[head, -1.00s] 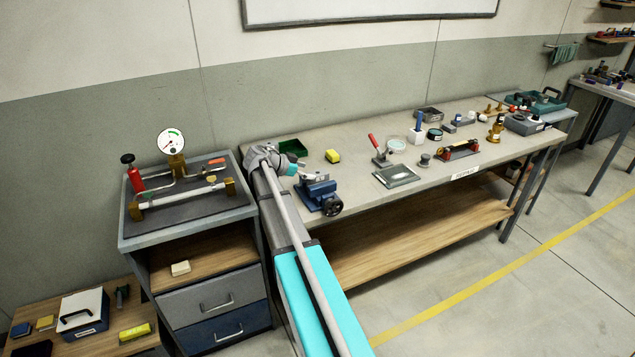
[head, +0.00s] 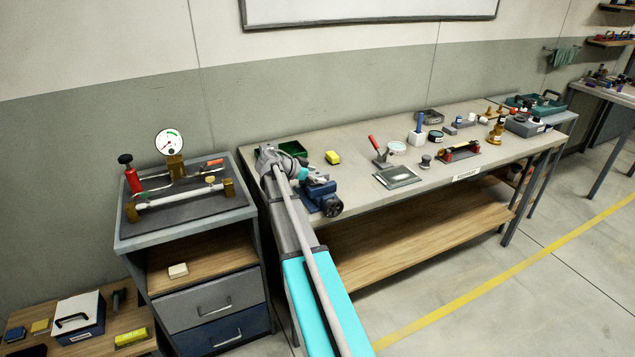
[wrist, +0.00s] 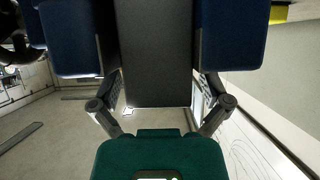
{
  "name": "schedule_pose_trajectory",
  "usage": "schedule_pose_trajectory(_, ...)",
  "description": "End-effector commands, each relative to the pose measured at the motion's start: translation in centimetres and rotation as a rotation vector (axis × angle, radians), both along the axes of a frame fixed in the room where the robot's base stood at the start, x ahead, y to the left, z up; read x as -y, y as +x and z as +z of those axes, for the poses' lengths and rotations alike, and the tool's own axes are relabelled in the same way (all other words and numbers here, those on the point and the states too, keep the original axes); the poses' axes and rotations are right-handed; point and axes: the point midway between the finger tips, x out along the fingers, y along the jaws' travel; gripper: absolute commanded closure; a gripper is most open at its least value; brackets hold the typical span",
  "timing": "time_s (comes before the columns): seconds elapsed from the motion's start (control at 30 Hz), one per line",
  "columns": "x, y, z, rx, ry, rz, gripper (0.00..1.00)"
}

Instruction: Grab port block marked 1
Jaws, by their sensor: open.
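A blue vise (head: 325,198) with a black handwheel (head: 334,207) stands at the left front end of the bench. My gripper (head: 316,179) is at the top of this vise, small and partly hidden by my arm. In the wrist view my gripper (wrist: 160,103) shows its jointed fingers spread apart and open. A dark grey block (wrist: 153,50) is in the middle there, between two blue blocks that look like the vise jaws. A dark green part (wrist: 160,155) fills the bottom. I see no readable number 1, so I cannot tell which thing is the marked port block.
A green tray (head: 293,148) and a yellow block (head: 332,157) lie behind the vise on the bench (head: 360,195). A red-handled tool (head: 377,149), a flat plate (head: 397,177) and several small parts are farther right. A gauge rig (head: 175,165) stands on the left cabinet.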

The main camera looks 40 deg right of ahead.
Motion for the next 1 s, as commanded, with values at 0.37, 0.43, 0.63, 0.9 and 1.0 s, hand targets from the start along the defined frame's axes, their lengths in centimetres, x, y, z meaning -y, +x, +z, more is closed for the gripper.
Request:
schedule_pose_trajectory(0.37, -0.02, 0.01, 0.0, 0.0, 0.0, 0.0, 0.59)
schedule_pose_trajectory(0.43, -0.01, 0.01, 0.0, 0.0, 0.0, 0.0, 0.72)
schedule_pose_trajectory(0.63, -0.01, 0.01, 0.0, 0.0, 0.0, 0.0, 1.0)
schedule_pose_trajectory(0.9, 0.01, 0.01, 0.05, 0.0, 0.0, 0.0, 1.0)
schedule_pose_trajectory(1.0, 0.01, 0.01, 0.24, 0.001, 0.0, 0.0, 1.0)
